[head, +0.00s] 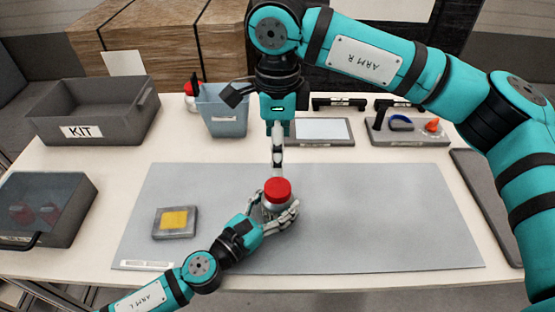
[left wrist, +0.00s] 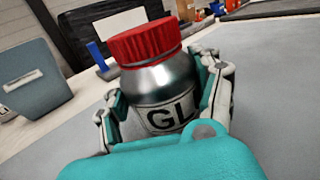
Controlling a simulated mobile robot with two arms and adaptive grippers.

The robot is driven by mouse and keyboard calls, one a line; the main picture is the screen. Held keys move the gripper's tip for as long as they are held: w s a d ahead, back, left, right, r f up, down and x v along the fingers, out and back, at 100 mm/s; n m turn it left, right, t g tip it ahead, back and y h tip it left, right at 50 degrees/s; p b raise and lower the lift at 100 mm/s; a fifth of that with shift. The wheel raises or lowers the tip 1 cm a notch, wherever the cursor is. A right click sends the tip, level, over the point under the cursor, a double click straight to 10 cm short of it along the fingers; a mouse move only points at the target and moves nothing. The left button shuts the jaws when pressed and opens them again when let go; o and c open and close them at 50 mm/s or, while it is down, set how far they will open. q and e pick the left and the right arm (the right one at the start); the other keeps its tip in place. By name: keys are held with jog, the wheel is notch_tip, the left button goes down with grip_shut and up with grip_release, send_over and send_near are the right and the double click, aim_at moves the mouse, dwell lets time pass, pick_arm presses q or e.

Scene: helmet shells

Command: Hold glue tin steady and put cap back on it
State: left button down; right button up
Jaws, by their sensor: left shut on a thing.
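The glue tin (left wrist: 170,95) is a silver metal can with a "GL" label, part of it hidden by my gripper. It stands upright on the grey mat. The red ribbed cap (head: 277,189) sits on its top; in the left wrist view the cap (left wrist: 143,42) looks level on the neck, and I cannot tell how tight it is. My left gripper (head: 281,216) is shut around the tin's body from the front left. My right gripper (head: 278,163) points down just behind and above the cap. Its fingers are seen edge-on, so their opening is unclear.
The grey mat (head: 380,230) is clear on the right. A small grey block with a yellow top (head: 174,222) lies on its left. A KIT bin (head: 95,112), a lidded bin (head: 45,208), a blue-grey bin (head: 222,112) and a tool tray (head: 410,135) stand around it.

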jog(key=shift+r, duration=0.4)
pick_arm(q)
jog(key=shift+c, duration=0.6)
grip_release()
jog(key=v, duration=1)
jog(key=shift+s+a, duration=0.2)
jog(key=shift+s, duration=0.1)
jog(key=shift+s+a, duration=0.4)
jog(key=shift+s, duration=0.05)
